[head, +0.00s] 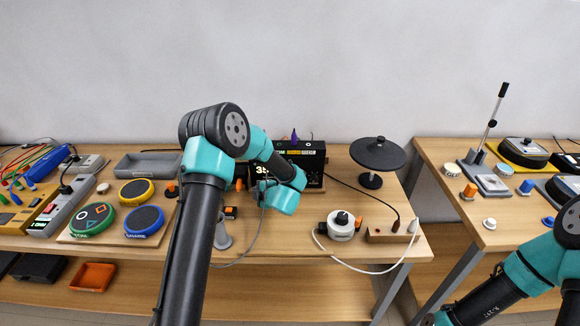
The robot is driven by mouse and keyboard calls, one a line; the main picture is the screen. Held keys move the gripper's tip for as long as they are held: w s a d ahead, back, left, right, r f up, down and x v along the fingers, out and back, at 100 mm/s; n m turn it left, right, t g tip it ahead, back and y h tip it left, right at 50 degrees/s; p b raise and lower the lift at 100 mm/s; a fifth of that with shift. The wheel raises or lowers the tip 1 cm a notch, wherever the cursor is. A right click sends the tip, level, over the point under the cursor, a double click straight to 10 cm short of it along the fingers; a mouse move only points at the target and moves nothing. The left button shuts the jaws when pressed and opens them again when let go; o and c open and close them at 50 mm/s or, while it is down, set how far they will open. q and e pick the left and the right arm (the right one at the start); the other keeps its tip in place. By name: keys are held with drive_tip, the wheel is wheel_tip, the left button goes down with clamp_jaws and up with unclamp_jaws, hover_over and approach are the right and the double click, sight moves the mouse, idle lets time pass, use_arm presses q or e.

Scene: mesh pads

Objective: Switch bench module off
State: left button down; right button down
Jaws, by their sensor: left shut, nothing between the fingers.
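A black bench module (315,152) with a lit display and several labels stands at the back of the middle table. My left arm reaches across the middle of the head view and covers the module's left and lower front. My left gripper (263,192) is small and mostly hidden by my own wrist, just in front of the module's lower left. It is shut and empty; I cannot tell whether it touches the module. The module's switch cannot be made out. My right arm shows at the lower right, with its gripper out of view.
A round black stand (377,153) is right of the module. A white round device (341,226) with a cable and a wooden block (390,234) sit at the front right. Round pads (144,221), a grey tray (148,164) and a power strip (62,206) are left.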

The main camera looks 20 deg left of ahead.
use_arm(q)
drive_tip(key=shift+w, duration=0.1)
idle(0.4)
drive_tip(key=shift+w+a, duration=0.15)
drive_tip(key=shift+w, duration=0.2)
drive_tip(key=shift+w+a, duration=0.15)
drive_tip(key=shift+w, duration=0.2)
idle(0.8)
drive_tip(key=shift+s+d, duration=0.35)
drive_tip(key=shift+s, duration=0.45)
drive_tip(key=shift+s+d, duration=0.35)
drive_tip(key=shift+s, duration=0.6)
drive_tip(key=shift+s+d, duration=0.35)
drive_tip(key=shift+s, duration=0.55)
drive_tip(key=shift+s+d, duration=0.35)
drive_tip(key=shift+s, duration=0.6)
